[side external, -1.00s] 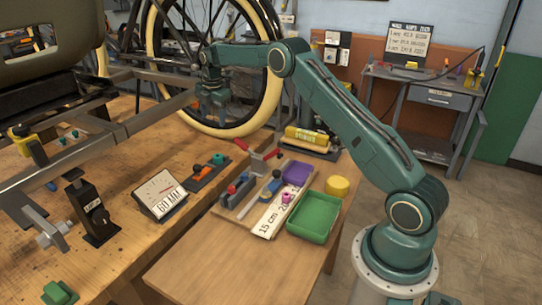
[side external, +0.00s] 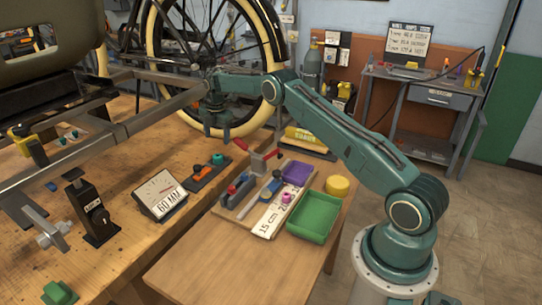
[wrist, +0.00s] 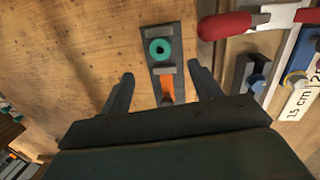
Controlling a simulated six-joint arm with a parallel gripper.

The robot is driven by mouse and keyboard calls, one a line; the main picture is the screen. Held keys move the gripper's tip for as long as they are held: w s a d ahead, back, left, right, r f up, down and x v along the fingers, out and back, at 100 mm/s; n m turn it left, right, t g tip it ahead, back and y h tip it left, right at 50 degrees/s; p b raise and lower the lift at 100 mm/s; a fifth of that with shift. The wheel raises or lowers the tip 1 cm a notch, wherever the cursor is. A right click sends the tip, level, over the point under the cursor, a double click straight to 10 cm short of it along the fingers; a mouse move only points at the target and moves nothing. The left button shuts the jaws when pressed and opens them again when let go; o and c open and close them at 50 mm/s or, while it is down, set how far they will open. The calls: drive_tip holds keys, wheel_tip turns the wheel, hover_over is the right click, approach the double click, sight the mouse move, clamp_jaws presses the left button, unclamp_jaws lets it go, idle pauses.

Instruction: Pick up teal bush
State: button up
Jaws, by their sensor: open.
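The teal bush (side external: 217,159) is a small ring on a dark narrow holder (side external: 207,172) on the wooden bench, beside an orange piece (side external: 197,168). In the wrist view the teal bush (wrist: 159,49) shows its round hole, near the far end of the holder. The orange piece (wrist: 167,88) lies closer to my gripper. My gripper (side external: 220,134) is open and empty above the holder, apart from the bush. In the wrist view its two fingers (wrist: 161,82) stand on either side of the holder, with the bush ahead of them.
A 60 MM gauge (side external: 160,194) sits to the left. The trike frame's metal tubes (side external: 160,112) pass close to my gripper.

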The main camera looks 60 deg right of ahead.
hover_over(219, 157)
drive_tip(key=shift+f, duration=2.05)
drive_tip(key=shift+f, duration=0.1)
drive_tip(key=shift+w+d+f, duration=0.1)
drive_tip(key=shift+w+f, duration=0.1)
drive_tip(key=shift+f, duration=1.05)
drive_tip(key=shift+w+d+f, duration=0.1)
drive_tip(key=shift+w+f, duration=0.05)
drive_tip(key=shift+f, duration=1.05)
drive_tip(key=c, duration=1.1)
drive_tip(key=shift+r, duration=0.3)
drive_tip(key=shift+c, duration=1.1)
drive_tip(key=shift+r, duration=4.75)
